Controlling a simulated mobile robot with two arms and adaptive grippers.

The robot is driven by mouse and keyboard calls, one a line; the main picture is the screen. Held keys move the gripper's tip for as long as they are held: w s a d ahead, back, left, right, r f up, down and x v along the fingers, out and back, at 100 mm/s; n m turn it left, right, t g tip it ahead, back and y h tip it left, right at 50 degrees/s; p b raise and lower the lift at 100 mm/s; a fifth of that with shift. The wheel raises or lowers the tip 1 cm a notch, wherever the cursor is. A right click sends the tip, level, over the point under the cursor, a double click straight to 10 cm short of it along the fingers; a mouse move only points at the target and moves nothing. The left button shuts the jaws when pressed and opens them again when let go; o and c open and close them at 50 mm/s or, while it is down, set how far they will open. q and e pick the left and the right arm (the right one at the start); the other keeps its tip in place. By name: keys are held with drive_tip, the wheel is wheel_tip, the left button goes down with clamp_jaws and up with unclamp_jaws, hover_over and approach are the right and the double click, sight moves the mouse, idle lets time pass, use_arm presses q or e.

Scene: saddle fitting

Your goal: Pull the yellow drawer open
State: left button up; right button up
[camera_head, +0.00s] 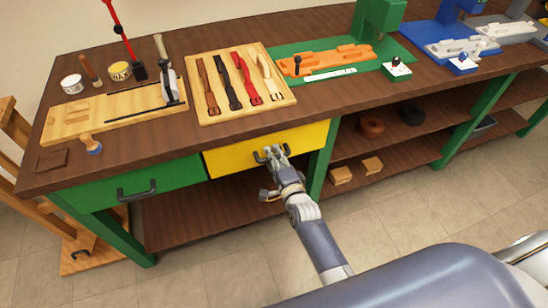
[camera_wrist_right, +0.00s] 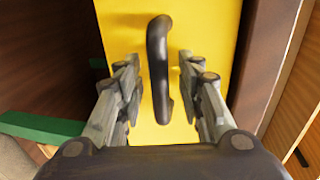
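The yellow drawer (camera_head: 306,139) sits under the workbench top, to the right of a green drawer. Its front looks about flush with the green one. Its black handle (camera_wrist_right: 158,65) stands upright in the right wrist view, between the two fingers. My right gripper (camera_head: 270,152) is at the handle in the head view. In the right wrist view the right gripper (camera_wrist_right: 158,92) is open, with one finger on each side of the handle and a gap to both. My left gripper is in neither view.
The green drawer (camera_head: 150,184) has its own black handle. A wooden board with several straps (camera_head: 242,82) lies on the bench top above the yellow drawer. The lower shelf (camera_head: 190,218) holds wooden blocks (camera_head: 341,175) at right. The tiled floor in front is clear.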

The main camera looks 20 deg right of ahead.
drive_tip(key=shift+w, duration=0.1)
clamp_jaws()
use_arm(q)
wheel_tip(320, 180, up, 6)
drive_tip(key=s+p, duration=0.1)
drive_tip(key=p, duration=0.5)
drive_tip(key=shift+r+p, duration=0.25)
drive_tip(key=shift+p, duration=0.05)
use_arm(e)
drive_tip(key=f+v, duration=0.2)
drive_tip(key=v, duration=1)
drive_tip(key=s+a+f+v, duration=0.1)
drive_tip(key=f+v, duration=0.2)
drive_tip(key=v, duration=1)
drive_tip(key=shift+d, duration=0.45)
drive_tip(key=shift+s+f, duration=0.1)
drive_tip(key=shift+f, duration=0.05)
